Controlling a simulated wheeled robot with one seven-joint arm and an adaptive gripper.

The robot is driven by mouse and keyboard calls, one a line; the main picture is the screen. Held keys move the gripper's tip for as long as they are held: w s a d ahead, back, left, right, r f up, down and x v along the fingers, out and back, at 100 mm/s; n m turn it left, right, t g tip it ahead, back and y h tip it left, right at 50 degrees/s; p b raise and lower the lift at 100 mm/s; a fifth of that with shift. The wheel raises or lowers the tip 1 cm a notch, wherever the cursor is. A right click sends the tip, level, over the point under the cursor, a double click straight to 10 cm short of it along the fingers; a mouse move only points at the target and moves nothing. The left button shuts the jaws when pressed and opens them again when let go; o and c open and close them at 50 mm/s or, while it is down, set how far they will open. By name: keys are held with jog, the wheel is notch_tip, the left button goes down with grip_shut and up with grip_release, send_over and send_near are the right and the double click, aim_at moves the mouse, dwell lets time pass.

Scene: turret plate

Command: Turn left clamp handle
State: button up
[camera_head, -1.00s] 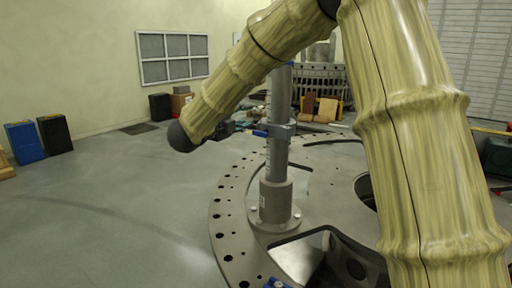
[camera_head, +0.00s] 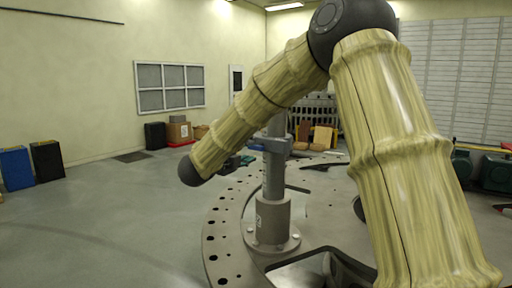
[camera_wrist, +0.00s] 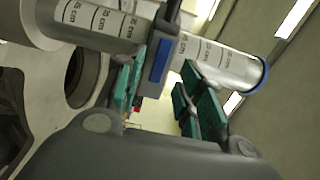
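The upright grey post (camera_head: 275,185) stands on the ring-shaped turret plate (camera_head: 222,225). A grey clamp (camera_head: 270,145) with blue parts sits around the post's upper part. In the wrist view the post, marked with a centimetre scale (camera_wrist: 100,20), runs across the top. The clamp carries a blue handle piece (camera_wrist: 161,60) there. My gripper (camera_wrist: 162,90) has two teal-padded fingers, spread apart, with the clamp's lower part between or just beyond their tips. Contact cannot be told. In the head view the gripper (camera_head: 236,164) is small and partly hidden behind my arm, left of the post.
The plate has a rim of bolt holes and large openings. Open floor lies to the left. Blue and black boxes (camera_head: 17,167) stand by the left wall. Cartons (camera_head: 178,131) and wooden boards (camera_head: 322,136) stand at the back.

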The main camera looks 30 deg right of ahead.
aim_at(254, 148)
jog(key=shift+p+x, duration=0.7)
jog(key=shift+x, duration=2.4)
grip_shut()
